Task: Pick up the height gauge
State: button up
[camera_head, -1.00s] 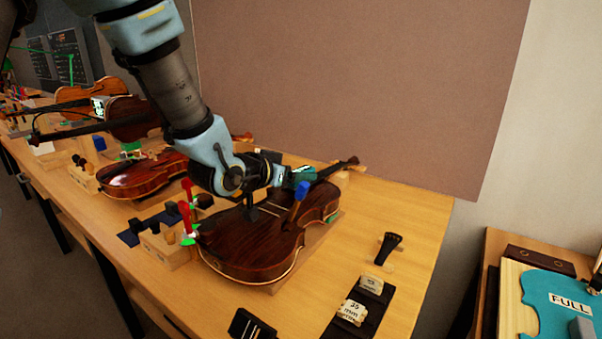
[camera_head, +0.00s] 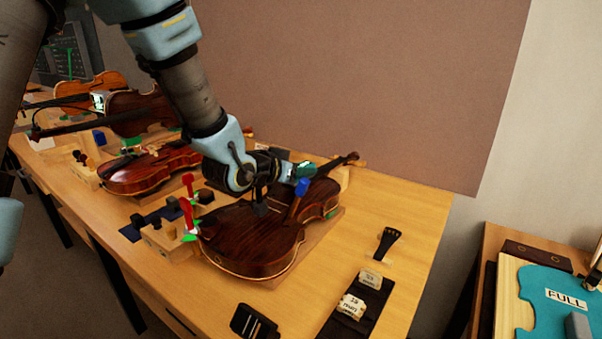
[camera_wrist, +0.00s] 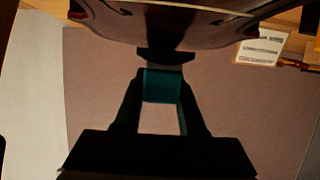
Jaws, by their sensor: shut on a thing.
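My gripper (camera_wrist: 162,88) is shut on a small teal block (camera_wrist: 162,80), which I take to be the height gauge. A dark, wider piece (camera_wrist: 160,55) shows just beyond the block, close to the violin; I cannot tell whether it belongs to the gauge. In the head view my gripper (camera_head: 261,206) is low over the dark brown violin (camera_head: 250,245), and the held block is hidden there. I cannot tell whether the gauge touches the violin top. The violin also shows along the top of the wrist view (camera_wrist: 160,22).
A blue-ended brown stick (camera_head: 299,200) stands close right of my gripper. Red-topped pieces (camera_head: 188,208) stand left of the violin. A black tailpiece (camera_head: 387,241) and a dark tray (camera_head: 335,322) with labelled blocks lie to the right. More violins (camera_head: 150,172) are behind left.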

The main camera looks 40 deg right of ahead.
grip_shut()
